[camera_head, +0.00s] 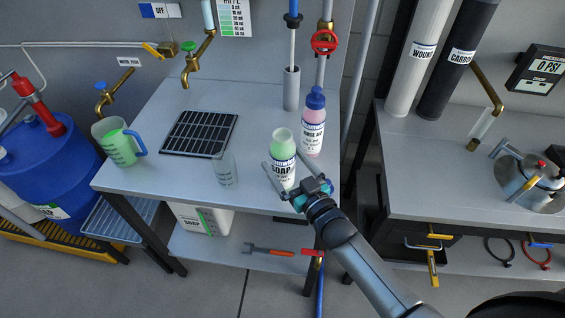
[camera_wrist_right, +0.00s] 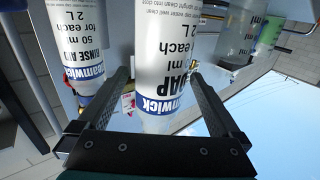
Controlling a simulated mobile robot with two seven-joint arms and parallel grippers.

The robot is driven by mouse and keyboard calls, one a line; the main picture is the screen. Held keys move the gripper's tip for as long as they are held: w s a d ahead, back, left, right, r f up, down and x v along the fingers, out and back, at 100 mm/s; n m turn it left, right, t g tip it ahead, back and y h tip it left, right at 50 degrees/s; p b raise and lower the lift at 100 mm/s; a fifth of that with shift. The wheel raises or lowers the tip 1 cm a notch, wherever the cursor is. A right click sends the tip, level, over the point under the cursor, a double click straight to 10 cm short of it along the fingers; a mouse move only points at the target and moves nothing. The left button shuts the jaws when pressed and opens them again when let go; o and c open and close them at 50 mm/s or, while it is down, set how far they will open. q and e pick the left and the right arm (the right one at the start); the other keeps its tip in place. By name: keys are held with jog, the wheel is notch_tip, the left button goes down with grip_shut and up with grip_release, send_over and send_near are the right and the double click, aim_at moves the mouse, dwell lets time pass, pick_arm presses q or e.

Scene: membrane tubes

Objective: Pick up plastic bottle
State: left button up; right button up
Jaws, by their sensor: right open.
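A white plastic bottle labelled SOAP (camera_head: 283,153), with pale green at its open-looking top, stands near the table's front edge. A second plastic bottle (camera_head: 313,128), pinkish with a blue cap, stands just behind it to the right; its label reads RINSE AID in the right wrist view (camera_wrist_right: 75,38). My right gripper (camera_head: 284,171) is open at the front of the soap bottle, one finger on each side. In the right wrist view the soap bottle (camera_wrist_right: 168,70) lies between the spread fingers; I cannot tell whether they touch it. My left gripper is not in view.
A clear beaker (camera_head: 226,169) stands left of the soap bottle, near a black drain grate (camera_head: 200,133). A green jug (camera_head: 118,146) stands at the table's left. A grey tube (camera_head: 291,90) with a rod rises behind. A second bench (camera_head: 440,165) lies right, across a gap.

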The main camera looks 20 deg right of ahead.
jog(key=shift+x, duration=1.05)
jog(key=shift+c, duration=0.4)
grip_shut()
jog(key=shift+r, duration=0.1)
